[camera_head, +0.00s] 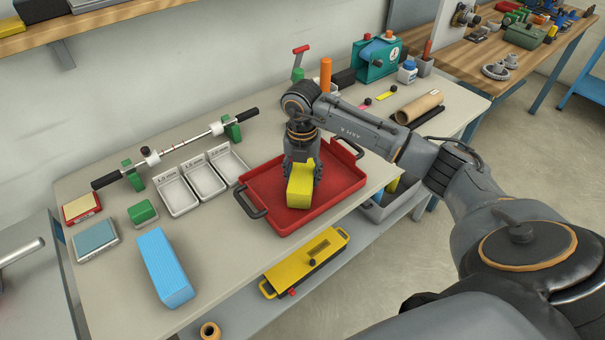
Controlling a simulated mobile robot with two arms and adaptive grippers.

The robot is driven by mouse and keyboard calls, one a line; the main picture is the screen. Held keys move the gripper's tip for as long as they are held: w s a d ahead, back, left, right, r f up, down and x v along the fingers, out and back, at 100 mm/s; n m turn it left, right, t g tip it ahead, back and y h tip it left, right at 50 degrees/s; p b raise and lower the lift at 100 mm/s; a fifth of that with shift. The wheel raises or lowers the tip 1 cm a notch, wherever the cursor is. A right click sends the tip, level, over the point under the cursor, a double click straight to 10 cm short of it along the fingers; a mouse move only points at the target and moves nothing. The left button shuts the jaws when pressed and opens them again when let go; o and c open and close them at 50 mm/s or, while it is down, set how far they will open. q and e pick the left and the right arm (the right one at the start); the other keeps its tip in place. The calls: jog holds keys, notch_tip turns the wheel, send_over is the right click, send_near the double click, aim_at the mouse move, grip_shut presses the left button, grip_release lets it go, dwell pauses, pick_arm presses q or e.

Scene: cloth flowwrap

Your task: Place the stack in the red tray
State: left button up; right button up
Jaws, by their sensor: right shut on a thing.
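The red tray (343,184) lies on the workbench, with a dark handle at each of two opposite ends. My right gripper (303,178) points down over the middle of the tray. It is shut on a yellow block-like stack (299,190), which is inside the tray's outline. I cannot tell whether the stack touches the tray floor. The gripper hides part of the stack and of the tray behind it. A blue stack (164,267) lies on the bench at the front left. My left gripper is not in view.
White compartment trays (204,181) stand just left of the red tray. A bar on green stands (184,144) lies behind them. A green block (142,212) and small boxes are at the left. A brown roll (418,106) lies at the right. A yellow case (304,262) sits on the lower shelf.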

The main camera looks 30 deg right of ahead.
aim_at(302, 170)
jog(key=shift+f, duration=0.2)
jog(key=o, duration=1.2)
jog(key=shift+r, duration=0.1)
jog(key=shift+r, duration=0.55)
notch_tip(302, 170, up, 11)
jog(key=shift+r+b, duration=0.1)
jog(key=shift+b, duration=0.5)
